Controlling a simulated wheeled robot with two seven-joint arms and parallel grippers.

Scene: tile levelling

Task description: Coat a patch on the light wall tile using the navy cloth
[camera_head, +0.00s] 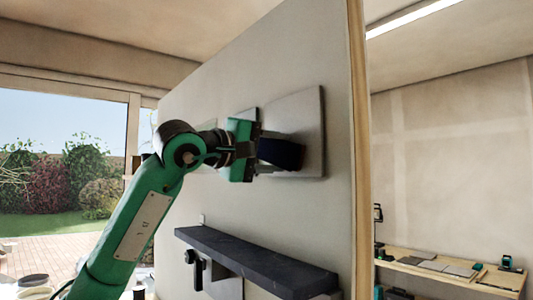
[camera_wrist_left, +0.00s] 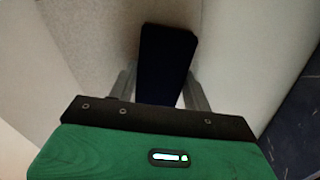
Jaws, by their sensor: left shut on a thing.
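The navy cloth (camera_head: 281,153) is a dark, block-like pad in the head view, and it fills the upper middle of the left wrist view (camera_wrist_left: 166,62). My left gripper (camera_head: 262,153) is shut on it, with one finger on each side in the left wrist view (camera_wrist_left: 160,90). A light grey square wall tile (camera_head: 308,112) is on the upright panel behind the cloth. The cloth overlaps its left part in the head view; I cannot tell whether they touch. Any coating behind the cloth is hidden. My right gripper is not in view.
More tiles (camera_head: 249,113) show partly behind my left arm. A dark shelf (camera_head: 258,263) juts from the grey panel (camera_head: 225,85) below, with a black clamp-like item (camera_head: 193,260) under it. A wooden bench (camera_head: 450,275) with tools stands at right. The panel ends at a wooden edge (camera_head: 358,150).

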